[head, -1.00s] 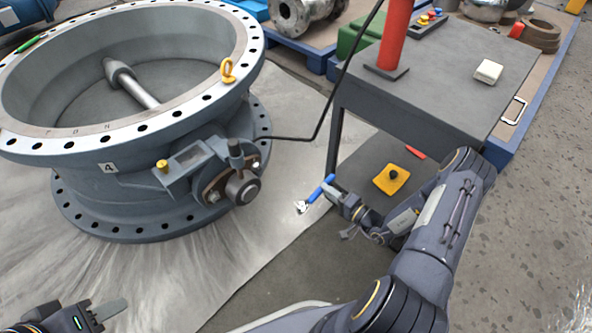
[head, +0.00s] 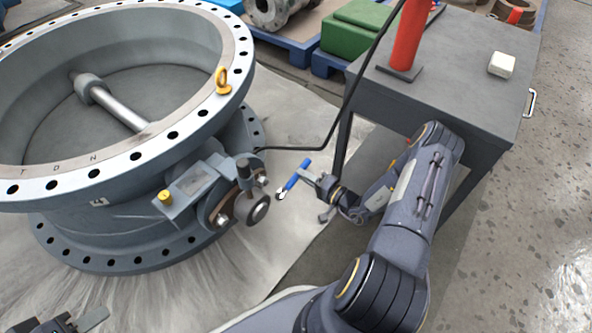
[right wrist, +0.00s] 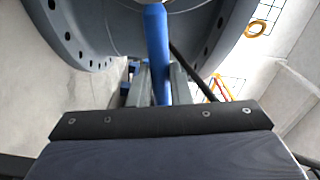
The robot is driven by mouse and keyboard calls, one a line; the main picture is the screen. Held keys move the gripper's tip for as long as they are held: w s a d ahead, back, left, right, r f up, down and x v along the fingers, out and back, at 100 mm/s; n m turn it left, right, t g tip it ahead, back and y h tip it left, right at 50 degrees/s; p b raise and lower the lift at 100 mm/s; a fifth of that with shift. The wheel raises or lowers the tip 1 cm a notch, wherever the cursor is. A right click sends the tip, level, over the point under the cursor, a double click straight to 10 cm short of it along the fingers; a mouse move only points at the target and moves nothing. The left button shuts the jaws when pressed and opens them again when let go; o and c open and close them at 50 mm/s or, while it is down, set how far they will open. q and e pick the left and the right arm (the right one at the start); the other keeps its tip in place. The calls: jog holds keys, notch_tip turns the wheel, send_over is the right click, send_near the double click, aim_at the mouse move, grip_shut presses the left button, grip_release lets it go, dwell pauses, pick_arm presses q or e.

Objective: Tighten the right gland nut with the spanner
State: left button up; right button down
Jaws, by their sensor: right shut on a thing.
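The spanner (head: 293,180) has a blue handle and a silver head, which points down-left toward the valve. My right gripper (head: 308,177) is shut on its handle, also seen between the fingers in the right wrist view (right wrist: 157,55). The butterfly valve (head: 190,150) has a brown gland plate around its shaft end (head: 258,209). The right gland nut (head: 263,181) is small and bright, beside the shaft. The spanner head is just right of it, apart. Another nut (head: 222,219) sits at the plate's lower left. My left gripper (head: 85,321) is partly cut off at lower left.
A black cable (head: 325,142) runs from the valve up past the grey table (head: 448,70), close to the spanner. A red cylinder (head: 410,40) and a white box (head: 501,64) stand on the table. A yellow lifting eye (head: 222,82) stands on the valve's rim.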

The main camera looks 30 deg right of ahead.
jog(key=shift+b+x, duration=0.4)
jog(key=shift+x, duration=1.95)
jog(key=shift+w, duration=0.25)
jog(key=shift+w+a, duration=0.25)
jog(key=shift+w, duration=0.25)
jog(key=shift+w+a, duration=0.1)
jog(key=shift+w+a+r, duration=0.1)
jog(key=shift+w+a, duration=0.05)
jog(key=shift+w, duration=0.25)
